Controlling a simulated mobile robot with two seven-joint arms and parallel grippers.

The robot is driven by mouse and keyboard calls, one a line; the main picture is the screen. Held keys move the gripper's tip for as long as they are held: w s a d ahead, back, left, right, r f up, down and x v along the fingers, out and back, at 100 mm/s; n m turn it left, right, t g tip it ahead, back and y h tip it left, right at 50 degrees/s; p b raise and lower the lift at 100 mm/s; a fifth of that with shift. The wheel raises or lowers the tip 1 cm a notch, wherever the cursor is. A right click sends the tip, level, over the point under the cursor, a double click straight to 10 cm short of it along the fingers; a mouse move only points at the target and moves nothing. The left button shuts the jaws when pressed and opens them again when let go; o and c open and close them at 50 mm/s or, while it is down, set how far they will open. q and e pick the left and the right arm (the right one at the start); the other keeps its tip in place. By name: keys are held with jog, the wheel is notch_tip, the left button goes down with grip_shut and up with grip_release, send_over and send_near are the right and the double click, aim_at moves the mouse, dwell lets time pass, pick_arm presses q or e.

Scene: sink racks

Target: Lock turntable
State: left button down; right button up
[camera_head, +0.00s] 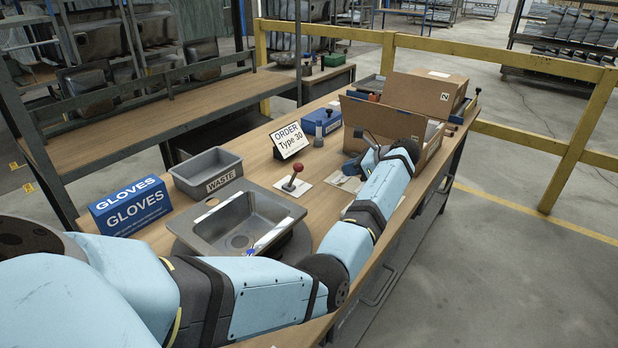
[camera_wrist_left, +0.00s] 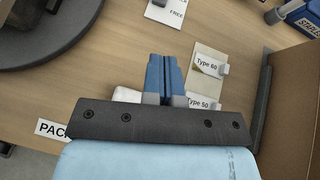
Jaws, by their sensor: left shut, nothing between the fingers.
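The turntable (camera_head: 296,246) is a dark round disc on the bench, mostly hidden under a grey metal sink (camera_head: 240,218). Its dark edge also shows at the upper left of the left wrist view (camera_wrist_left: 95,52). A red-knobbed lever (camera_head: 293,180) stands on a white plate beyond the sink. In the wrist view, part of that plate (camera_wrist_left: 168,12) shows at the top with the word FREE. My left gripper (camera_head: 352,168) is above the bench, right of the lever and apart from it. Its blue fingers (camera_wrist_left: 165,75) are shut and empty. My right gripper is out of view.
A grey WASTE bin (camera_head: 207,172) and a blue GLOVES box (camera_head: 130,206) stand left of the lever. An ORDER Type 30 sign (camera_head: 289,141) stands behind it. An open cardboard box (camera_head: 385,119) is close by my left gripper. Type 60 and Type 50 cards (camera_wrist_left: 208,66) lie near the fingers.

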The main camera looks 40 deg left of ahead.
pick_arm(q)
jog(key=b, duration=0.2)
send_near(294, 175)
notch_tip(294, 175, down, 2)
jog(key=a, duration=0.2)
jog(key=shift+s+a+r, duration=0.1)
jog(key=shift+s+a, duration=0.05)
jog(key=shift+a, duration=0.25)
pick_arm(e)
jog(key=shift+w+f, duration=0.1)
pick_arm(q)
jog(key=shift+r+p, duration=0.1)
jog(key=shift+p, duration=0.3)
